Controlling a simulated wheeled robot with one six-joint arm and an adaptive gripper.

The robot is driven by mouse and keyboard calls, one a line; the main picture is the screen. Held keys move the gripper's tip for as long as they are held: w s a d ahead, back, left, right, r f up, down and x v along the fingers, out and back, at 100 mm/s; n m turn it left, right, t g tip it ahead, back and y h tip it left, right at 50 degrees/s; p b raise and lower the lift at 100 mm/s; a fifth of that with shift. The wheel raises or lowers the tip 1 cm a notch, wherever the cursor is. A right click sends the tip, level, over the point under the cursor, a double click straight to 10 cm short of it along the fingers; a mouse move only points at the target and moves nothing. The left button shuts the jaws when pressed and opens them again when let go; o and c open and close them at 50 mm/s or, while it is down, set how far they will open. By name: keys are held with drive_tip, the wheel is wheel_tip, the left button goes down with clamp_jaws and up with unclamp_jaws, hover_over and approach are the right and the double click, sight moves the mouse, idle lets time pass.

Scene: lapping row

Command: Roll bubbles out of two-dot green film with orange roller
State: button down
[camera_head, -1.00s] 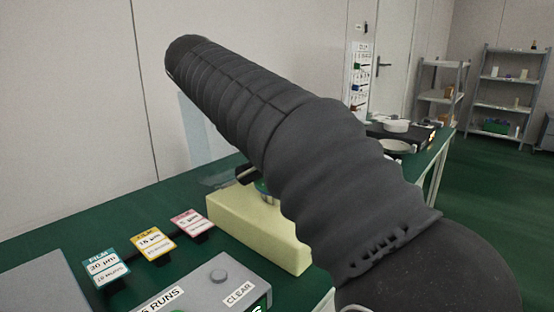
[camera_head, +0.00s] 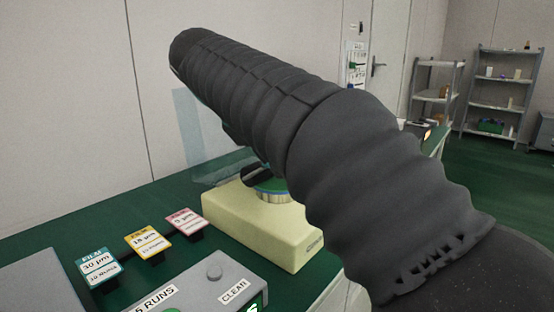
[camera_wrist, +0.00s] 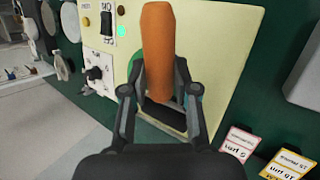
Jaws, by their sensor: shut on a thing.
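In the wrist view my gripper (camera_wrist: 158,88) is shut on the orange roller (camera_wrist: 157,45), which points up the picture and covers much of what lies behind it. Behind it is the pale yellow lapping machine (camera_wrist: 215,40), with a green round surface (camera_wrist: 194,105) showing only at its edges. In the head view the machine (camera_head: 255,228) stands on the green bench, with a green disc (camera_head: 272,186) on top, partly behind my arm. I cannot make out dots or bubbles on the green surface. My arm hides the gripper and roller in the head view.
Teal (camera_head: 98,266), yellow (camera_head: 149,242) and pink (camera_head: 185,221) film cards stand left of the machine. A grey box with a CLEAR label (camera_head: 233,291) is in front. A clear panel (camera_head: 190,130) stands behind. Shelves (camera_head: 503,90) are far right.

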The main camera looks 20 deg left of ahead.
drive_tip(key=shift+s+d, duration=0.15)
drive_tip(key=shift+d, duration=0.2)
drive_tip(key=shift+s+d+b, duration=0.25)
drive_tip(key=shift+s+d, duration=0.1)
drive_tip(key=shift+d, duration=0.5)
drive_tip(key=shift+s+d+b, duration=0.25)
drive_tip(key=shift+s+d, duration=0.1)
drive_tip(key=shift+d, duration=0.45)
drive_tip(key=shift+r+p, duration=1.1)
drive_tip(key=shift+r, duration=2.95)
